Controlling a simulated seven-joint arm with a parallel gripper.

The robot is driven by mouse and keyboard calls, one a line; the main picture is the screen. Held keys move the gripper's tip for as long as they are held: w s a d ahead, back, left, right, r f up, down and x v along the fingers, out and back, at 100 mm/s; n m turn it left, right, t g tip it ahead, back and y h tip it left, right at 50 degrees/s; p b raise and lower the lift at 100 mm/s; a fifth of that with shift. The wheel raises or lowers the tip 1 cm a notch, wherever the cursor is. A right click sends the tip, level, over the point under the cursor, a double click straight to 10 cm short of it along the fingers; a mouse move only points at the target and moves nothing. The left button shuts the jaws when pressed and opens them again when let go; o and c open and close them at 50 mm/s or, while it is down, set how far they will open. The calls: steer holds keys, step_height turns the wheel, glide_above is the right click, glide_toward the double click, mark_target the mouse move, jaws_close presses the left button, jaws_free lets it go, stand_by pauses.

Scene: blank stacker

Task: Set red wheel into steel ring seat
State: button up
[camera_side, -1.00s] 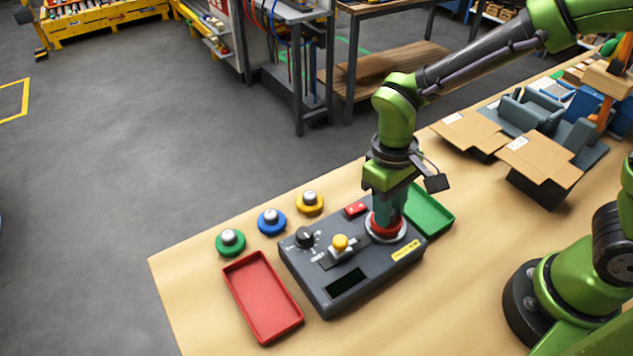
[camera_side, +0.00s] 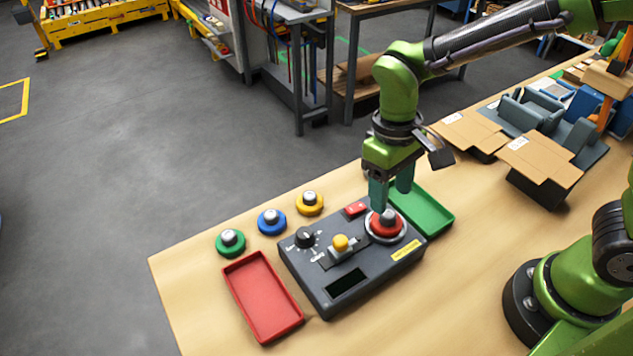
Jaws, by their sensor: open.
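The red wheel (camera_side: 386,228) with its grey metal knob on top sits inside the steel ring seat (camera_side: 372,238), at the right end of the dark grey control box (camera_side: 318,297). It looks level in the ring; how deep it sits is hard to tell. My gripper (camera_side: 390,202) is open and empty, its two teal fingers just above and behind the wheel. The fingers look clear of the wheel, though the left fingertip partly overlaps its knob in this view.
Green (camera_side: 230,243), blue (camera_side: 271,222) and yellow (camera_side: 309,203) wheels stand in a row left of the box. A red tray (camera_side: 262,298) lies at the front left and a green tray (camera_side: 425,207) lies behind the box. The box carries a black dial (camera_side: 304,238), a yellow knob (camera_side: 340,243) and a red switch (camera_side: 356,209).

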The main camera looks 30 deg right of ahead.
step_height(320, 180, up, 7)
steer(key=s+d+r+m+t+y, duration=0.1)
steer(key=s+d+r+m+t, duration=0.1)
steer(key=d+t, duration=0.2)
steer(key=s+d+r+m+t+y, duration=0.1)
steer(key=s+d+r+m+t, duration=0.2)
steer(key=d, duration=0.4)
steer(key=shift+s+d+r+m+t, duration=0.25)
steer(key=shift+d+m+t, duration=0.1)
steer(key=shift+t, duration=0.45)
